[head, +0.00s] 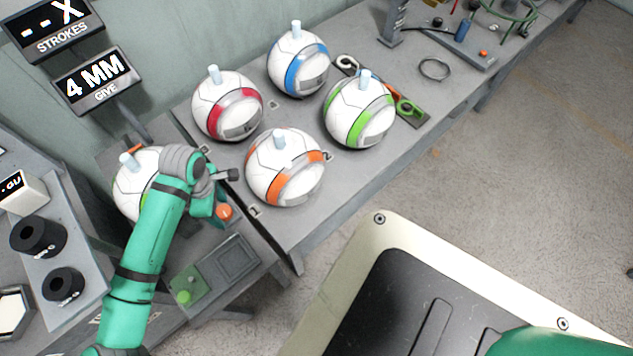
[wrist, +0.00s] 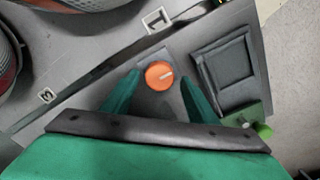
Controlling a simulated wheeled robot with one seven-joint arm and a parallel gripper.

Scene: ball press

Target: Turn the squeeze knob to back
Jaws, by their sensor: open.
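The squeeze knob, a round orange dial (wrist: 159,75), sits on a grey panel. Its white pointer line points to the right and slightly up in the wrist view. In the head view the orange knob (head: 224,212) shows just beyond my gripper (head: 218,194). My gripper also shows in the wrist view (wrist: 160,82), its two green fingers apart, one on each side of the knob. I see a gap between the fingers and the knob, and nothing is held. The depth between fingertips and knob is hard to tell.
A green button (head: 184,297) and a dark square recess (head: 237,258) lie on the panel beside the knob. A ball (head: 132,189) stands behind my arm, partly hidden. Several banded balls, such as the orange-banded one (head: 284,177), stand on the bench. Signs read "4 MM" and "STROKES".

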